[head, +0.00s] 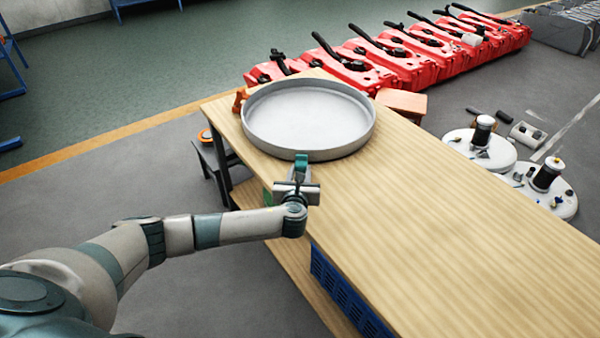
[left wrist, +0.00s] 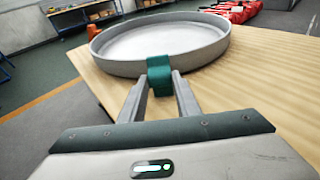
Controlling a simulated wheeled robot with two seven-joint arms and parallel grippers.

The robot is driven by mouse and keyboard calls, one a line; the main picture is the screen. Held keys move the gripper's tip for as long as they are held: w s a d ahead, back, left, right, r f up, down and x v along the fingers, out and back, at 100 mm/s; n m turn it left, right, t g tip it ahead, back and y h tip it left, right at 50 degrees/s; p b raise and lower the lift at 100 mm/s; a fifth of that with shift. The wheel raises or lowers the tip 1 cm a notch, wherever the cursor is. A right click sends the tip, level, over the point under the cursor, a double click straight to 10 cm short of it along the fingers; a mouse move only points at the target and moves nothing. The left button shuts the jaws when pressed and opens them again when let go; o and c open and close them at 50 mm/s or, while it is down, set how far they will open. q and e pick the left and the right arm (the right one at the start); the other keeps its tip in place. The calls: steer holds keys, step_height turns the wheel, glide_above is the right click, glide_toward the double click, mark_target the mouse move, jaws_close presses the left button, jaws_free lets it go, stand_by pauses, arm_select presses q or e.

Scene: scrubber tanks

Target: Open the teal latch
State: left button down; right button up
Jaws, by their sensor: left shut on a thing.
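The teal latch (head: 301,162) sits on the near side of a round grey tank lid (head: 262,147) that lies on the wooden table. In the left wrist view the teal latch (left wrist: 159,72) stands upright against the lid's rim (left wrist: 120,68). My left gripper (head: 299,178) is at the latch, and in the left wrist view its two fingers (left wrist: 160,84) are shut on it, one on each side. My right gripper is not in view.
The wooden table (head: 430,230) is bare to the right of the lid. A blue crate (head: 345,290) is below its front edge. Red scrubber tanks (head: 400,55) stand in a row behind. Round white parts (head: 480,150) lie on the floor at right. An orange piece (head: 239,100) is left of the lid.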

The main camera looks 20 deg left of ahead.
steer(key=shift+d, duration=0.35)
arm_select(q)
steer(key=c, duration=1.3)
jaws_free()
steer(key=shift+c, duration=0.2)
steer(key=shift+s, duration=0.15)
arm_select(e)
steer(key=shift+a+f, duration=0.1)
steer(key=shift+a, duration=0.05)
arm_select(q)
steer(key=shift+s+d, duration=0.25)
steer(key=shift+s, duration=0.35)
steer(key=b+v, duration=0.1)
steer(key=v, duration=1.5)
steer(key=shift+b, duration=0.4)
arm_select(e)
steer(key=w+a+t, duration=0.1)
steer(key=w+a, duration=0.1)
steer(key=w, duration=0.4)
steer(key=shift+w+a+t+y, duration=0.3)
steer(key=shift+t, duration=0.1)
arm_select(q)
steer(key=shift+w+r, duration=0.1)
steer(key=shift+r, duration=0.05)
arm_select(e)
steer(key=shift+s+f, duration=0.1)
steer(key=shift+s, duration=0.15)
